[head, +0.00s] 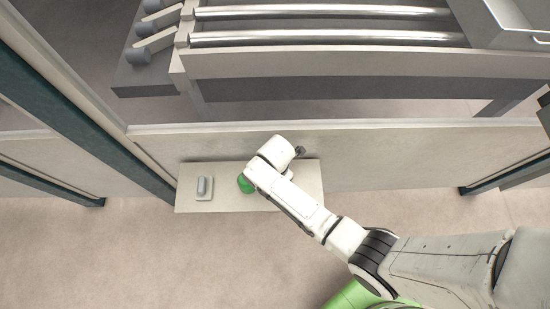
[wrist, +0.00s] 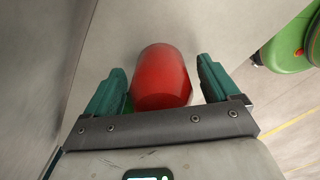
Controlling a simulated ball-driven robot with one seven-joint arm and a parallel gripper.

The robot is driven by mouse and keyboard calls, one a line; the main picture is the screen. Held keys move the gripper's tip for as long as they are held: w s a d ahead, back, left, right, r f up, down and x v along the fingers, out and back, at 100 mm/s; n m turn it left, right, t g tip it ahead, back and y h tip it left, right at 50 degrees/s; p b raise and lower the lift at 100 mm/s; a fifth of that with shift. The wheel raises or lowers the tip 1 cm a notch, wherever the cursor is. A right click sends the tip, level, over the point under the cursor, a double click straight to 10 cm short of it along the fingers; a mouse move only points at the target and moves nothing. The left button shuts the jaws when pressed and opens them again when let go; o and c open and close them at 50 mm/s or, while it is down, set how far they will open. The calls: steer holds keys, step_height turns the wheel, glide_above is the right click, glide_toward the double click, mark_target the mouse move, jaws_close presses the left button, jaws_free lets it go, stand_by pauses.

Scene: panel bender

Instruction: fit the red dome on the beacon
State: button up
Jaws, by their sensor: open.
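The red dome (wrist: 160,78) shows in the wrist view, between the two teal fingers of my gripper (wrist: 161,64). The fingers are apart, one on each side of it, with a visible gap on the right. I cannot tell whether the left finger touches it. In the head view my wrist covers the red dome and the fingers. I cannot identify the beacon for certain; a grey upright piece (head: 204,186) on a small pale plate stands on the left part of the shelf.
A wall panel (head: 400,158) rises behind the shelf, with a roller frame (head: 320,65) beyond. A dark post (head: 120,155) stands at left. The floor in front is clear.

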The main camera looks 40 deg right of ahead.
steer(key=shift+f, duration=0.2)
steer(key=shift+c, duration=0.5)
steer(key=c, duration=1.1)
steer(key=shift+o, duration=0.2)
steer(key=shift+r, duration=0.1)
